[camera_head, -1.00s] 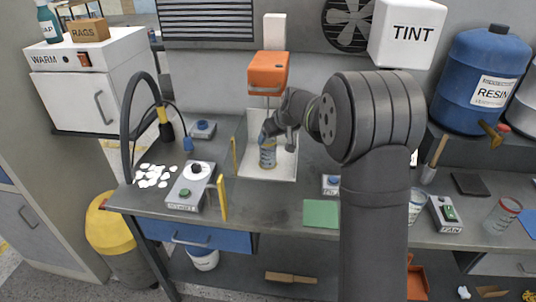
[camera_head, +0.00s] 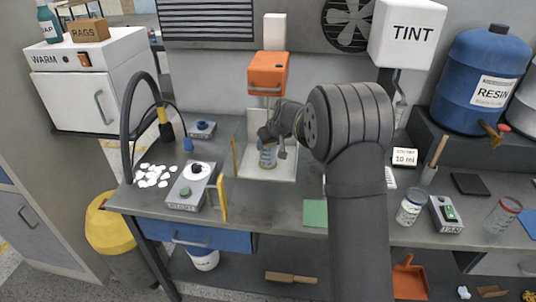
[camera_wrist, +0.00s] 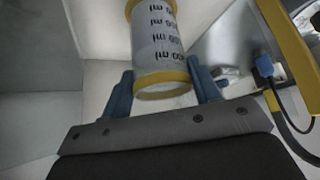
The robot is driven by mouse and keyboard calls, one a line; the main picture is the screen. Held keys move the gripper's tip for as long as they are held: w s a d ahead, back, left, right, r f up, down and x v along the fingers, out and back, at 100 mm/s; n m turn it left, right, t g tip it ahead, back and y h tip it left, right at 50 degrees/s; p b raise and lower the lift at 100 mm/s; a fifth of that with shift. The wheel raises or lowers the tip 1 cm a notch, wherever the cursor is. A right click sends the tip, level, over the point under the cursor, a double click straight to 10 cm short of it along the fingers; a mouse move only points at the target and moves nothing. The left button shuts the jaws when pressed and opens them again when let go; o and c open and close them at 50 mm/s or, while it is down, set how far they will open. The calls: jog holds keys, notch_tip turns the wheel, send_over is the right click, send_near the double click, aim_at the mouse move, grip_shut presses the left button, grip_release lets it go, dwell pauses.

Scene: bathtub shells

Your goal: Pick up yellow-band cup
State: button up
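The yellow-band cup (camera_head: 267,158) is clear with dark volume marks. It stands upright on the white base (camera_head: 287,167) under the orange mixer head (camera_head: 267,72). In the wrist view the cup (camera_wrist: 160,45) shows upside down, its yellow-rimmed open end nearest me. My gripper (camera_head: 273,144) is at the cup's upper part from above. In the wrist view its blue fingers (camera_wrist: 162,80) are spread on either side of the rim, very close to it. I see no clear grip on the cup.
A yellow post (camera_head: 222,197) and a grey start box (camera_head: 190,187) stand left of the base. White discs (camera_head: 153,176) lie farther left. A cup (camera_head: 410,207), a fan box (camera_head: 446,214) and a red-banded cup (camera_head: 502,215) stand right. A green mat (camera_head: 315,213) lies in front.

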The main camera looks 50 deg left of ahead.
jog(key=c, duration=1)
jog(key=shift+r, duration=0.1)
